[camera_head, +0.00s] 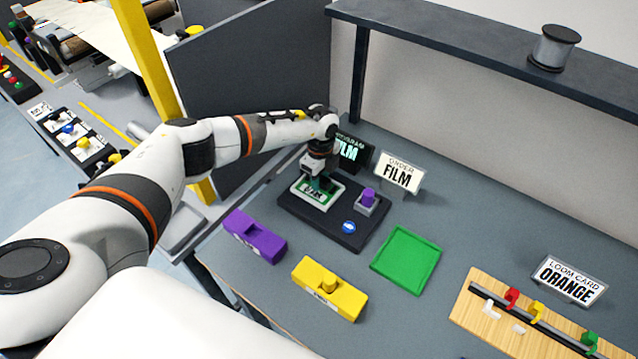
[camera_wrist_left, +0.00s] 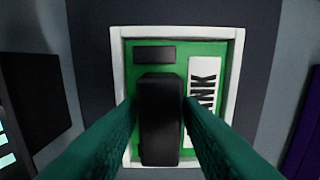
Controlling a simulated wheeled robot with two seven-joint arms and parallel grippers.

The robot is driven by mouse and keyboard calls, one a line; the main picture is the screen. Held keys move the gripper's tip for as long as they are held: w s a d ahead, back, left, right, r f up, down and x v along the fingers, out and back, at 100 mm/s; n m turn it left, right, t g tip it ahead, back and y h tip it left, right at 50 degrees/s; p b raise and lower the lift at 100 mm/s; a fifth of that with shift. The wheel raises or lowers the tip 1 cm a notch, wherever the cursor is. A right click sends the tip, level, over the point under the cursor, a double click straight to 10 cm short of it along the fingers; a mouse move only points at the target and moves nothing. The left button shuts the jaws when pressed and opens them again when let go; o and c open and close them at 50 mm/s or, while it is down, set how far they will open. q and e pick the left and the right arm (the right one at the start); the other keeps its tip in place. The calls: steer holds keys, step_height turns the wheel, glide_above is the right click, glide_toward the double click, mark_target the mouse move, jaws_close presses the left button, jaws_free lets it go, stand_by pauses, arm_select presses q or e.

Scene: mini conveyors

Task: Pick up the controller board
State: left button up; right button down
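The controller board (camera_head: 313,197) is a green plate with a white label and a white border around it. It lies on a dark base (camera_head: 330,230). In the left wrist view the board (camera_wrist_left: 148,55) fills the middle, with a black raised block (camera_wrist_left: 160,120) on it and a label whose visible part reads "NK". My left gripper (camera_head: 322,185) points down over the board. Its teal fingers (camera_wrist_left: 160,104) straddle the black block, one on each side, with a thin gap seeming to show. My right gripper is not in view.
The same base carries a purple knob (camera_head: 369,197) and a blue button (camera_head: 348,227). A wooden rail board (camera_head: 520,325) lies at right.

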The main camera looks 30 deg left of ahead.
arm_select(q)
jaws_close()
